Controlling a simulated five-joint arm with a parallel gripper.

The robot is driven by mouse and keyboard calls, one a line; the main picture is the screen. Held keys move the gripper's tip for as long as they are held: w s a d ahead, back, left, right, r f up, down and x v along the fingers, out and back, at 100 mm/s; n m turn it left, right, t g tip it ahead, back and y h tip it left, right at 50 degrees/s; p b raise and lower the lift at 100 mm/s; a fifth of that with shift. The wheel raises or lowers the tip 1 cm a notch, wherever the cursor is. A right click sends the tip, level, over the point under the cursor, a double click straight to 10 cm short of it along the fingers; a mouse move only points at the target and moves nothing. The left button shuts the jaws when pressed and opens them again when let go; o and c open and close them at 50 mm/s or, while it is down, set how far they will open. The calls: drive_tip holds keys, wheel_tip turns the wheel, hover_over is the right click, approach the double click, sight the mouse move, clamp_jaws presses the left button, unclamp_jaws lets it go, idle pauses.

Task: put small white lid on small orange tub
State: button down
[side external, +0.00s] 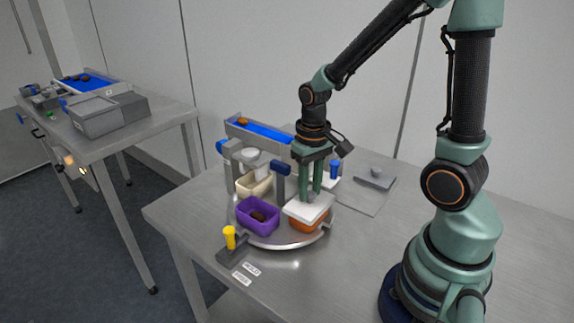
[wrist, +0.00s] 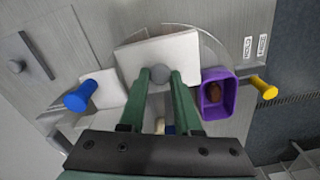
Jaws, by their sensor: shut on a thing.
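The small white lid (side external: 300,208) is a flat square plate with a grey knob. My gripper (side external: 311,192) points down and is shut on this knob. In the wrist view the fingertips (wrist: 160,76) close around the knob over the middle of the lid (wrist: 184,48). The small orange tub (side external: 312,224) stands on the round metal turntable directly below the lid. Its front and right wall show under the lid's edge. The lid hides the tub's opening, and I cannot tell whether it touches the rim.
A purple tub (side external: 258,225) holding a brown date stands just left of the orange tub. A cream tub (side external: 247,186) is behind it on the turntable (side external: 284,243). A yellow-topped post (side external: 229,238) stands in front, a blue one (side external: 334,168) behind.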

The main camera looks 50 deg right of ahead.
drive_tip(key=shift+f, duration=0.15)
drive_tip(key=c, duration=0.5)
unclamp_jaws()
drive_tip(key=shift+o, duration=0.2)
drive_tip(key=o, duration=0.4)
drive_tip(key=shift+r, duration=3.55)
